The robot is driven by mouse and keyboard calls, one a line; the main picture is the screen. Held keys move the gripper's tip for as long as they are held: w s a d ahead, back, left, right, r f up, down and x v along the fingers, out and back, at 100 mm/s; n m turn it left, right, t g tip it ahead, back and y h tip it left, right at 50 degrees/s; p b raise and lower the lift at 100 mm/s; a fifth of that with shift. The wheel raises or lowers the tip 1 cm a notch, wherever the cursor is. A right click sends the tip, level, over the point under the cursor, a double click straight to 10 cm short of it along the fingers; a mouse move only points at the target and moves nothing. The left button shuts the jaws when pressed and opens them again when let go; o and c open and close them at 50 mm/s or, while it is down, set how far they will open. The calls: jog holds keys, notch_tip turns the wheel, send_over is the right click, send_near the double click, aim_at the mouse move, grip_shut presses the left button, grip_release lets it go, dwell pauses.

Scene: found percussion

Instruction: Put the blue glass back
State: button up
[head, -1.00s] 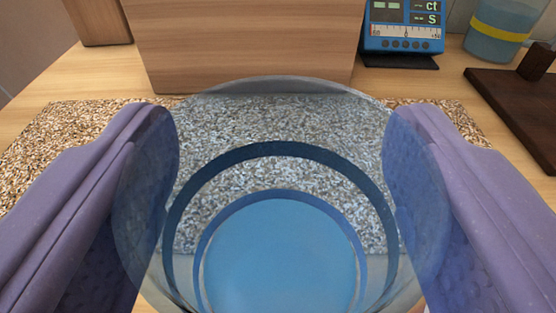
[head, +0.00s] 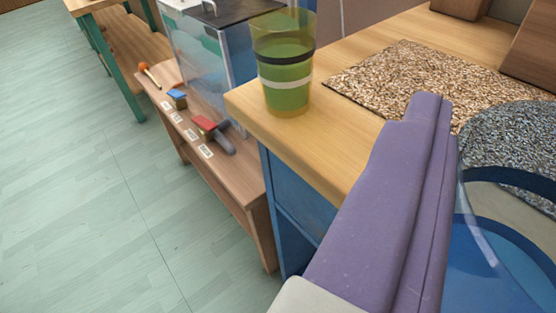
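The blue glass (head: 510,215) is at the right edge of the head view, cut off by the frame. It is clear, with dark blue rings and blue in its lower part. One purple finger of my gripper (head: 400,200) is upright along its left side, close against it. The other finger is out of view. In the earlier view the two fingers flank the glass, and my gripper appears shut on it. The underside of the glass is hidden, so I cannot tell its height above the table.
A yellow-green glass (head: 283,75) with a dark and a white band stands at the corner of the wooden table (head: 345,135). A speckled mat (head: 405,75) lies behind. The green floor is open.

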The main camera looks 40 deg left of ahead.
jog(key=shift+s+a+r+y, duration=0.1)
jog(key=shift+s+a+y, duration=0.2)
jog(key=shift+s+a, duration=0.15)
jog(key=shift+w+a+f+b, duration=0.1)
jog(key=shift+a+f+b, duration=0.1)
jog(key=shift+b, duration=0.15)
jog(key=w+a+b, duration=0.1)
jog(key=w+b, duration=0.1)
jog(key=b, duration=0.2)
jog(key=w+a+f+b, duration=0.1)
jog(key=w+b, duration=0.2)
jog(key=b, duration=0.1)
jog(key=w+b, duration=0.3)
jog(key=b, duration=0.1)
jog(key=shift+a+f+b, duration=0.3)
jog(key=shift+a+b, duration=0.1)
jog(key=shift+n, duration=0.3)
jog(key=shift+w+a+f+b, duration=0.4)
jog(key=shift+w+f, duration=0.15)
jog(key=shift+w, duration=0.5)
jog(key=shift+w+a+f+b, duration=0.3)
jog(key=shift+w+f+b, duration=0.15)
jog(key=shift+w, duration=0.6)
jog(key=shift+w+a+f+b, duration=0.35)
jog(key=shift+w+f, duration=0.25)
jog(key=shift+w, duration=0.45)
jog(key=shift+f, duration=0.1)
jog(key=o, duration=1.4)
